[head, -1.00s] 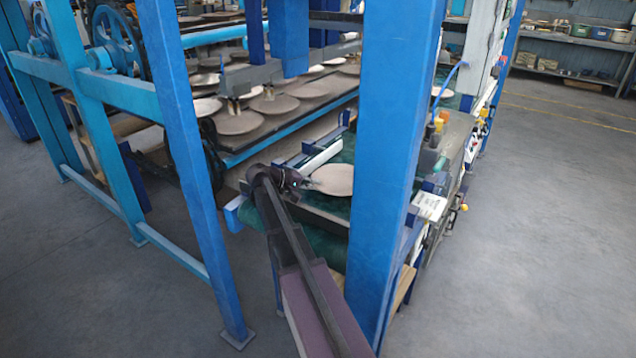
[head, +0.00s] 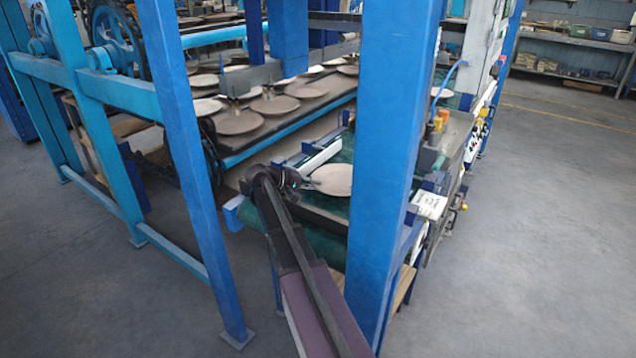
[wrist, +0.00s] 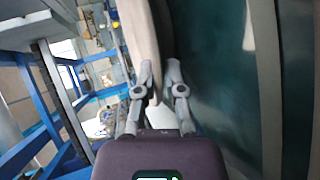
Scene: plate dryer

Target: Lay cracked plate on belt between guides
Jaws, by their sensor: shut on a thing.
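A pale beige plate (head: 334,180) is in my gripper (head: 303,181), over the green belt (head: 342,152) in the head view. In the wrist view, the plate (wrist: 141,32) shows nearly edge-on, its near rim between the two fingers of my gripper (wrist: 161,68). The teal belt surface (wrist: 215,75) fills the right side there. A white guide bar (head: 322,155) lies on the far side of the plate, and a dark rail (head: 328,216) on the near side. I cannot tell the gap between plate and belt. No crack is visible at this size.
A blue post (head: 390,150) stands close in front of the belt, right of my arm. A rack of several round plates (head: 238,122) is behind to the left. A control box with yellow parts (head: 436,128) stands to the right. Open floor (head: 540,240) lies at right.

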